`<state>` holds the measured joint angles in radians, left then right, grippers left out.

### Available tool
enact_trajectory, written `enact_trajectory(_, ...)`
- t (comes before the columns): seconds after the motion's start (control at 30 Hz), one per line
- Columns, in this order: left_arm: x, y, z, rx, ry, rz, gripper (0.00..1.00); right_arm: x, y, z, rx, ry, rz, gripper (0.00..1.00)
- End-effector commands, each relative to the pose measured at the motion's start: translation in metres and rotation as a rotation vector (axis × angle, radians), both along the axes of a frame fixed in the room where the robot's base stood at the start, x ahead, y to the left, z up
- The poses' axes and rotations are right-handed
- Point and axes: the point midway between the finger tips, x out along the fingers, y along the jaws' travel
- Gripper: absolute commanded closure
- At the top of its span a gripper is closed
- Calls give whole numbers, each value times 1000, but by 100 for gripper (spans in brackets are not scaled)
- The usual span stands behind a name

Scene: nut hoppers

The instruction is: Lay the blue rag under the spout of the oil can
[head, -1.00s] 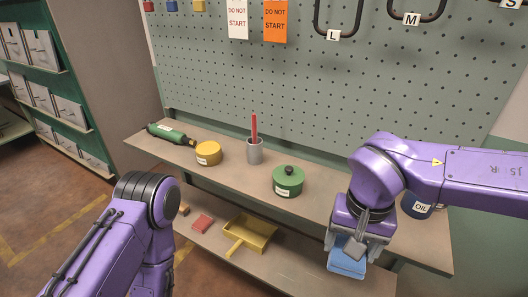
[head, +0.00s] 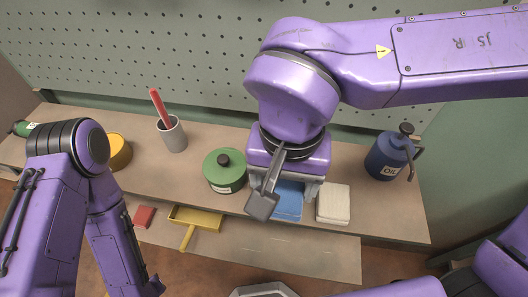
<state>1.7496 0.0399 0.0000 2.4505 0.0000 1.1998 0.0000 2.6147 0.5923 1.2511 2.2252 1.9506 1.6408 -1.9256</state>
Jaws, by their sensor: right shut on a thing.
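The blue rag (head: 288,201) shows as a folded pad below my right gripper (head: 285,190), which is shut on it near the bench's front edge. The gripper hides part of the rag, and I cannot tell whether it touches the bench. The dark blue oil can (head: 386,158), labelled OIL, stands upright on the bench to the right, apart from the rag. It has a black knob on top; I cannot clearly tell its spout from its handle. My left arm is at the left, with its gripper out of sight.
A folded cream cloth (head: 333,204) lies just right of the blue rag. A green lidded pot (head: 224,171) stands left of my right gripper. Further left are a grey cup (head: 172,136) with a red stick and a yellow tin (head: 120,152). A yellow dustpan (head: 196,218) lies lower down.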

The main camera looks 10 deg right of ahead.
Motion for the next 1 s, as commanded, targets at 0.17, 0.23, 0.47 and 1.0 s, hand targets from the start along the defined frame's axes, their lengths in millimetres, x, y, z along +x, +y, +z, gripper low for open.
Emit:
enact_trajectory(0.17,0,0,12,0,0,0,57,52,-10,-20,-2,4,-4,58)
enact_trajectory(0.23,0,0,16,1,-1,0,57,72,-14,-30,-3,3,-3,58)
enact_trajectory(0.47,0,0,16,1,-1,0,57,106,-20,-75,-2,2,0,58)
enact_trajectory(1.0,0,0,16,1,-1,0,57,119,-22,-121,0,0,2,58)
